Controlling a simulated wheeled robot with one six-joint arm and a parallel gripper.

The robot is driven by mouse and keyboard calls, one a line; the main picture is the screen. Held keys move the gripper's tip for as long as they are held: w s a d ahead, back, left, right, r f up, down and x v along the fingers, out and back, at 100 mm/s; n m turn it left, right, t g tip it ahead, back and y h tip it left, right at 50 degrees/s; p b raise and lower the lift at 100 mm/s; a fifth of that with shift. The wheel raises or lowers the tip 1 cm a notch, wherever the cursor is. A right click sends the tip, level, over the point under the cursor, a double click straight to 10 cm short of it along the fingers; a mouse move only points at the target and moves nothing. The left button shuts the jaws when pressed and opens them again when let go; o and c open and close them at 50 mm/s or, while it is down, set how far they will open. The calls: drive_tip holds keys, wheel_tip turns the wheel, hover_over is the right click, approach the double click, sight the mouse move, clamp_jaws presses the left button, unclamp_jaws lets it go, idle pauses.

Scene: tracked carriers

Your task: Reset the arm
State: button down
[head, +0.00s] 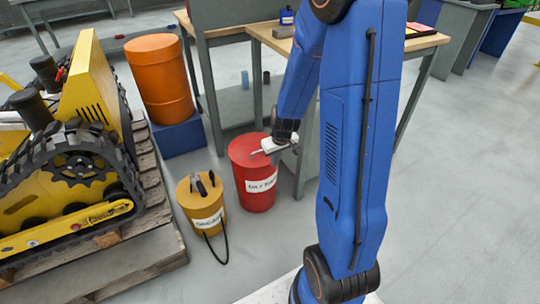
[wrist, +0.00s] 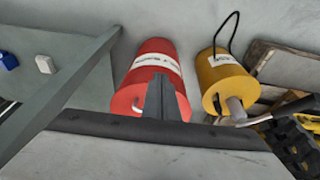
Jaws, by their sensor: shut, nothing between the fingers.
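My blue arm (head: 352,140) reaches up, over and down in the right half of the head view. In the wrist view the narrow grey fingers (wrist: 163,95) are together and overlap the red drum (wrist: 155,62) in the picture. Nothing is held. I cannot tell the exact gap between the gripper and the drum lid.
An orange drum (head: 160,80) sits on a blue block (head: 182,137). A yellow tracked carrier (head: 75,185) rests on a pallet. A workbench (head: 395,48) stands behind my arm. Floor at right is clear.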

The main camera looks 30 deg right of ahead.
drive_tip(key=s+a+r+t, duration=0.1)
drive_tip(key=s+a+r, duration=0.35)
drive_tip(key=r, duration=0.45)
drive_tip(key=s+a+r, duration=0.3)
drive_tip(key=s+r, duration=0.3)
drive_tip(key=r, duration=0.3)
drive_tip(key=s+a+r, duration=0.1)
drive_tip(key=s+r, duration=0.3)
drive_tip(key=s, duration=0.3)
drive_tip(key=s+a+r, duration=0.1)
drive_tip(key=s+r, duration=0.4)
drive_tip(key=s, duration=0.3)
drive_tip(key=shift+s+a+t, duration=0.2)
drive_tip(key=shift+s+t, duration=0.1)
drive_tip(key=shift+t, duration=0.1)
